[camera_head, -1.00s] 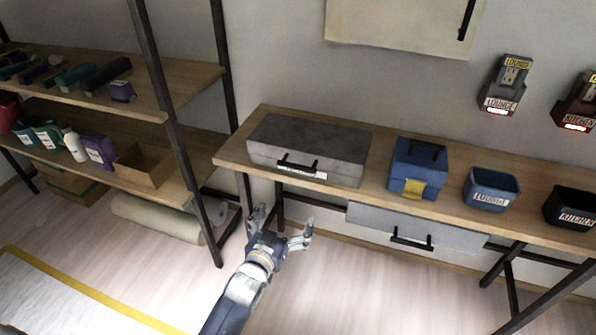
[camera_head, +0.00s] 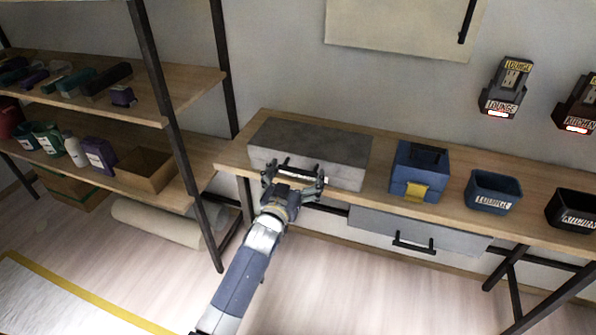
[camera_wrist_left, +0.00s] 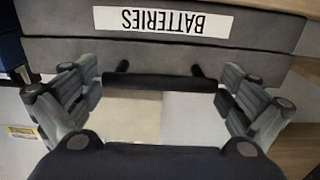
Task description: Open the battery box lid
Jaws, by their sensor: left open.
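The battery box (camera_head: 313,150) is a grey, flat box on the wooden bench in the head view, and its lid looks shut. In the left wrist view its front (camera_wrist_left: 240,62) carries a white "BATTERIES" label (camera_wrist_left: 163,22), which appears upside down. A black bar handle (camera_wrist_left: 160,82) sticks out from the front. My left gripper (camera_head: 296,180) is at the box front in the head view, its fingers spread. In the left wrist view the handle lies between the two open fingers (camera_wrist_left: 160,100), and I cannot tell whether they touch it. My right gripper is not in view.
A blue case (camera_head: 418,170) with a yellow latch, a blue "LOUNGE" bin (camera_head: 491,192) and a black "KITCHEN" bin (camera_head: 574,209) stand right of the box. A drawer (camera_head: 418,232) hangs below the bench (camera_head: 232,155). A loaded shelf (camera_head: 150,105) stands left.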

